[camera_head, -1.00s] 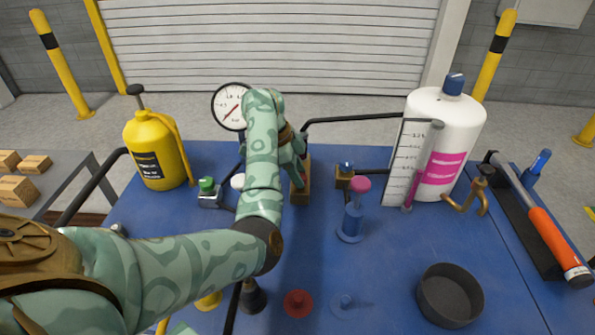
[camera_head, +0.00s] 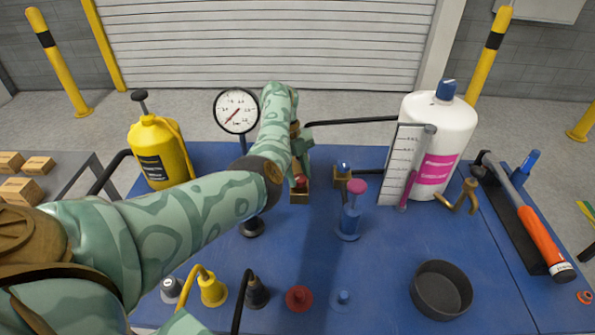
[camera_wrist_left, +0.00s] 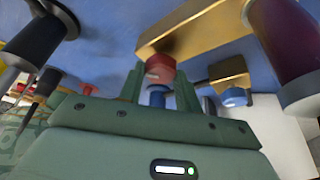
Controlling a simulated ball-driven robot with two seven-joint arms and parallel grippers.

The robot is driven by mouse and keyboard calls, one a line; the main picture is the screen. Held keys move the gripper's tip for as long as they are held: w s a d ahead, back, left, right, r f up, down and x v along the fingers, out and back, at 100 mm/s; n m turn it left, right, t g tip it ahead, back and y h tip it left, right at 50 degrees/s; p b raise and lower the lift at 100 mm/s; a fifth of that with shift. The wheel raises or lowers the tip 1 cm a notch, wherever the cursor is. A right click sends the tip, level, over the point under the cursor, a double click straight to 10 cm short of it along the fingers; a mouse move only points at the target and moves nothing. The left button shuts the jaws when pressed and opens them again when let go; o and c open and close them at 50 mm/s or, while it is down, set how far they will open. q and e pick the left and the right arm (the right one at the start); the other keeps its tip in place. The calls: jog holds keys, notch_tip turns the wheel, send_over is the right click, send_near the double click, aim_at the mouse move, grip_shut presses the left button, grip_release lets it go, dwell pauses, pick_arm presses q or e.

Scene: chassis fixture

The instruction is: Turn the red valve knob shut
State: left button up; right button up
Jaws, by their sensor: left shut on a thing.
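The red valve knob (camera_head: 301,181) sits on a brass block (camera_head: 300,197) near the middle of the blue table. My left gripper (camera_head: 301,171) reaches down to it from above and behind my forearm. In the left wrist view the red knob (camera_wrist_left: 160,66) shows between the two green fingers of my left gripper (camera_wrist_left: 160,88), which are shut on it. The brass block (camera_wrist_left: 200,25) shows beyond the knob there. Part of the knob is hidden by the fingers in the head view. My right gripper is not in view.
A pressure gauge (camera_head: 236,110) stands left of my wrist. A blue valve with a pink knob (camera_head: 351,212), a white tank (camera_head: 437,140) and a black bowl (camera_head: 442,290) are to the right. A yellow can (camera_head: 158,150) stands left. Small knobs line the front.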

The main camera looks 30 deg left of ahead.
pick_arm(q)
jog(key=m+g, duration=0.1)
jog(key=m, duration=0.2)
jog(key=shift+w+m+y+b, duration=0.1)
jog(key=shift+m+y+b, duration=0.2)
jog(key=shift+y, duration=0.1)
jog(key=shift+d+m+g+y+b, duration=0.1)
jog(key=shift+m+g+y+b, duration=0.45)
jog(key=shift+m, duration=1.45)
jog(key=shift+w, duration=0.1)
jog(key=o, duration=1)
jog(key=shift+c, duration=0.2)
jog(key=b+v, duration=0.4)
jog(key=v, duration=0.3)
jog(key=shift+w+r, duration=0.2)
jog(key=shift+r, duration=0.05)
